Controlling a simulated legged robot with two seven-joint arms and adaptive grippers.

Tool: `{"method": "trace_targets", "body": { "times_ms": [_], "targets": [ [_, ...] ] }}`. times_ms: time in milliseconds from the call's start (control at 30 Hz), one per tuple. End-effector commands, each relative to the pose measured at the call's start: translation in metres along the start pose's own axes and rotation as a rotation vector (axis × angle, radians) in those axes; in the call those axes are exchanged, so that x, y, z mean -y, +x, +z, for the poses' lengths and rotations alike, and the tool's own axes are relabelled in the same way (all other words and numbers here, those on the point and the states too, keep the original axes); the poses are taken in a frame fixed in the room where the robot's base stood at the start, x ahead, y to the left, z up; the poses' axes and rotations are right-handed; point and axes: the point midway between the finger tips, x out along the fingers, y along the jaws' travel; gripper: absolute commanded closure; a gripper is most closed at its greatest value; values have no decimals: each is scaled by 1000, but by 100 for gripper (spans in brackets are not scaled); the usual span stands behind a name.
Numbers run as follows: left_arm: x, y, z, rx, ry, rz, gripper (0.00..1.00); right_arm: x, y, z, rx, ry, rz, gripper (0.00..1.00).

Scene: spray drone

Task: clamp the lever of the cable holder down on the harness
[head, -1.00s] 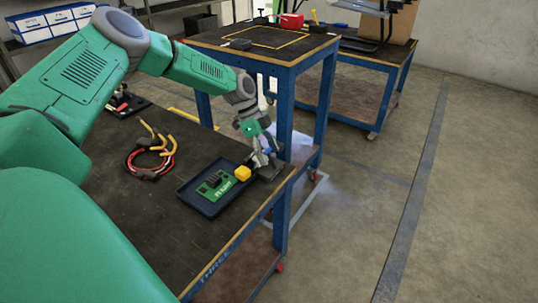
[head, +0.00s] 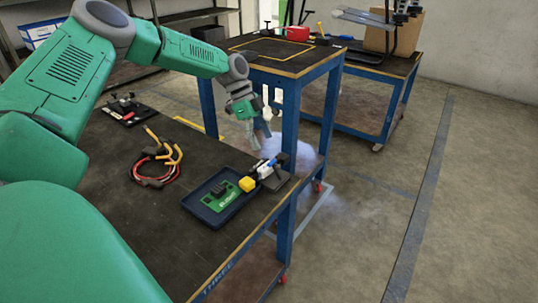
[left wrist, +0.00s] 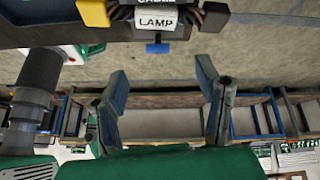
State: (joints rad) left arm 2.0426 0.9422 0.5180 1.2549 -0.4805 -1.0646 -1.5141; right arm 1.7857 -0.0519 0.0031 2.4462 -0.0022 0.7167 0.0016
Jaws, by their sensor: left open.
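The cable holder (head: 266,172) stands at the right edge of the near table, beside the tray. Its blue lever (head: 271,162) shows on top; I cannot tell how far down it is. In the left wrist view the holder's label (left wrist: 156,20) reads "LAMP" in its lower line, and the blue lever end (left wrist: 157,47) sticks out below it. My right gripper is not in view.
A dark blue tray (head: 216,221) with a green board (head: 222,196) lies left of the holder. A coil of red and black cable with yellow ends (head: 155,168) lies further left. A taller blue table (head: 290,70) stands behind. The front of the near table is clear.

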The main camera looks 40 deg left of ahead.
Motion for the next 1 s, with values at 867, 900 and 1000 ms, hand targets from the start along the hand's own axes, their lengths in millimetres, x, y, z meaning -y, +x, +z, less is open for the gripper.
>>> {"method": "trace_targets", "body": {
  "times_ms": [867, 900, 1000],
  "targets": [
    [22, 33, -35, -4, -40, -159, 100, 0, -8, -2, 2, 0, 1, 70],
    [25, 47, -43, -8, -55, -203, 100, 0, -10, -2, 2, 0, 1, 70],
    [30, 81, -59, -21, -99, -318, 100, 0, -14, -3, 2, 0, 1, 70]
  ]
}}
